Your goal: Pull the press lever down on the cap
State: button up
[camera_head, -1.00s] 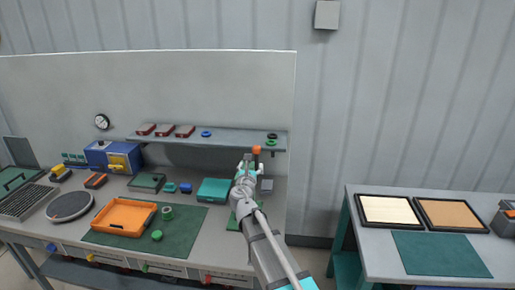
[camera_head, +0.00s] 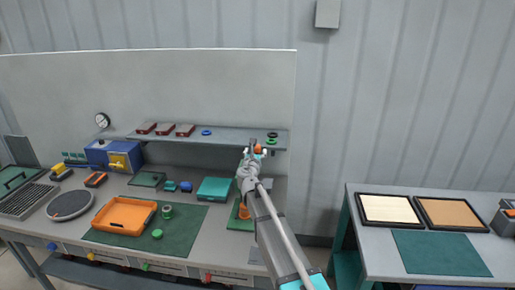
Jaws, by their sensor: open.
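The press lever shows as an orange knob (camera_head: 258,148) in front of the shelf's right end, at the back right of the workbench. My gripper (camera_head: 253,145) is open at the knob, its fingers overlapping it in the picture. I cannot tell if they touch. My arm hides most of the press behind it. A small orange part (camera_head: 244,212) stands on a green plate (camera_head: 235,222) at the foot of the press, left of my arm. I cannot tell whether this is the cap.
A shelf (camera_head: 170,135) with red and round parts runs behind the press. A teal box (camera_head: 214,188) and an orange tray (camera_head: 104,215) stand to the left on the bench. A second table (camera_head: 375,255) with framed panels stands right, beyond a gap.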

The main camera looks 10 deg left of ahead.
aim_at(256, 149)
jog(key=shift+w, duration=1.85)
jog(key=shift+c, duration=0.3)
jog(key=shift+d, duration=0.1)
grip_shut()
